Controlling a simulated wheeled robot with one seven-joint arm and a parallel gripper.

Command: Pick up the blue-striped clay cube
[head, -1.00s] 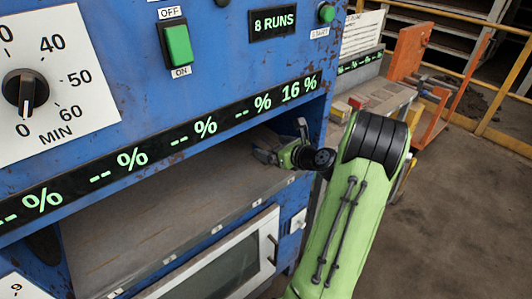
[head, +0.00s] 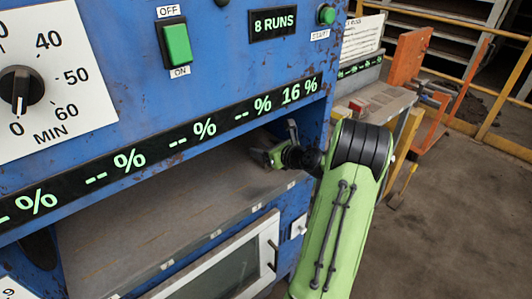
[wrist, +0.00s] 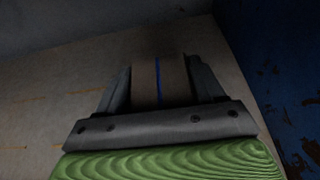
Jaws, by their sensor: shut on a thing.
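The blue-striped clay cube (wrist: 146,82) shows in the wrist view as a grey-brown block with a thin blue line down it. My gripper (wrist: 160,84) is shut on it, with one dark finger on each side. In the head view my gripper (head: 268,157) reaches into the right end of the shelf opening in the blue machine. The cube cannot be made out there. The wrist view is dark, and I cannot tell whether the cube touches the shelf.
The grey shelf (head: 170,210) is bare to the left of my gripper. The blue machine panel (head: 120,100) overhangs the opening. A blue side wall (wrist: 275,70) stands close on the right. A white-framed oven door (head: 215,270) lies below the shelf.

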